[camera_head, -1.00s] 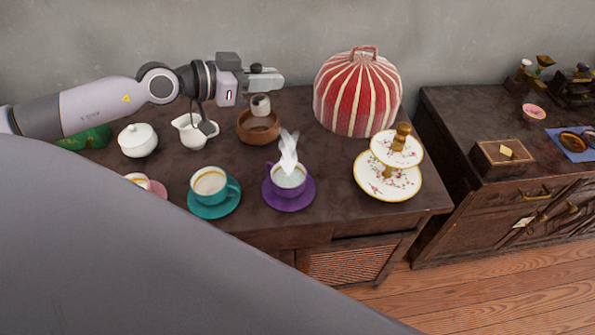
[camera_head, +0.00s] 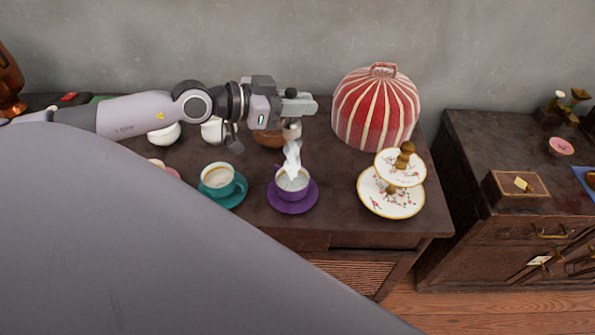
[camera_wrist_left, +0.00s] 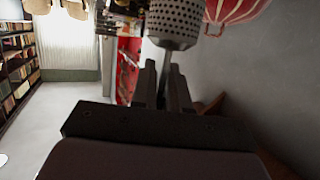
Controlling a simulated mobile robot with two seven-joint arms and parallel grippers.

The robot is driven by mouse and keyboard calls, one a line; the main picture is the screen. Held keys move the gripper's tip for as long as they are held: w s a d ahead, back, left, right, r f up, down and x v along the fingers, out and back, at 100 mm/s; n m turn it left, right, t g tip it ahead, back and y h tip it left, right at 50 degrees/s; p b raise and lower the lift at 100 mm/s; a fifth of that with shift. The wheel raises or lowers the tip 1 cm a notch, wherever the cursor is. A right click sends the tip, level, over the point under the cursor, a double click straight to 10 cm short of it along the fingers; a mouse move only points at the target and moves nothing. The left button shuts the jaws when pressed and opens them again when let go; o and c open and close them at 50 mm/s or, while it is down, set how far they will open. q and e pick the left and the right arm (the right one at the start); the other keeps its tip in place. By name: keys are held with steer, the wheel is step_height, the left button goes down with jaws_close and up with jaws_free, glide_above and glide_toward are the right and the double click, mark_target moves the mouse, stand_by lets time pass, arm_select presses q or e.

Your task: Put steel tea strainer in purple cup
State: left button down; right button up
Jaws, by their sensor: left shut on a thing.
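The purple cup (camera_head: 292,184) stands on its purple saucer (camera_head: 306,206) near the front edge of the dark cabinet top, with white steam rising from it. My left gripper (camera_head: 297,105) is shut on the steel tea strainer (camera_head: 291,131), above and behind the cup. The strainer is partly hidden by the steam and gripper in the head view. In the left wrist view, its perforated body (camera_wrist_left: 174,20) shows large beyond the fingers (camera_wrist_left: 164,85). My right gripper is not in view.
A brown bowl (camera_head: 268,139) sits behind the purple cup, partly covered by my arm. A teal cup (camera_head: 221,180) stands left of it. A red striped tea cosy (camera_head: 377,110) and a two-tier plate stand (camera_head: 391,198) are to the right.

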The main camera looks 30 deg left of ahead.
mark_target(299, 132)
arm_select(q)
step_height(299, 132, down, 7)
steer(key=shift+f, duration=0.1)
steer(key=shift+a+f+b, duration=0.1)
steer(key=shift+f+b, duration=3.15)
steer(key=shift+f, duration=2.55)
steer(key=shift+r, duration=0.1)
steer(key=c, duration=1.1)
jaws_free()
